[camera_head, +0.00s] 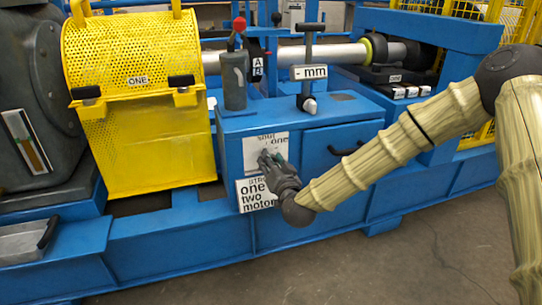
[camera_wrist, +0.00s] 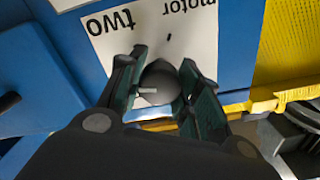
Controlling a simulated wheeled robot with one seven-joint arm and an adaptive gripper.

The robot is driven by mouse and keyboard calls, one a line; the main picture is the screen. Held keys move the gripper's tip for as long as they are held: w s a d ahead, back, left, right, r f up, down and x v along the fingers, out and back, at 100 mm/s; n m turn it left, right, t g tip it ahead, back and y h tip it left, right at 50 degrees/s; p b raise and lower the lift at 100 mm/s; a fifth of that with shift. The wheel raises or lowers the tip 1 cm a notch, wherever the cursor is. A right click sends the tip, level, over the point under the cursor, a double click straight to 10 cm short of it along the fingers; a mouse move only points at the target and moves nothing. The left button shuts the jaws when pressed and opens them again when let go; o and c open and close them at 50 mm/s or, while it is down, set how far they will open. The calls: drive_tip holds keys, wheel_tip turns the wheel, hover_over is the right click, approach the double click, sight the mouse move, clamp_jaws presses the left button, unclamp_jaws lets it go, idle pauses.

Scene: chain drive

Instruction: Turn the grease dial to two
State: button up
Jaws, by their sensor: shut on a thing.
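The grease dial (camera_wrist: 160,82) is a dark round knob with a short light pointer, seen in the wrist view. Its pointer extends to the left in that view. My gripper (camera_wrist: 160,92) is shut on the knob, with dark green fingers on both sides of it. Beyond the knob is a white plate (camera_wrist: 118,62) with "two" and "motor" upside down and a small dark mark. In the head view my gripper (camera_head: 270,160) is at a white plate (camera_head: 256,145) on the blue cabinet front and hides the knob there. The words "spur" and "one" show on that plate.
A lower white sign (camera_head: 258,196) reads "one", "two", "motor". A yellow perforated guard (camera_head: 140,130) stands at left. A black drawer handle (camera_head: 345,149) is right of my gripper.

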drive_tip(key=m+p, duration=0.1)
drive_tip(key=m, duration=0.2)
drive_tip(key=shift+m+p, duration=1)
drive_tip(key=shift+m, duration=1)
drive_tip(key=o, duration=1)
drive_tip(key=shift+o, duration=0.2)
drive_tip(key=shift+s, duration=0.1)
drive_tip(key=v, duration=1.2)
drive_tip(key=shift+f, duration=0.1)
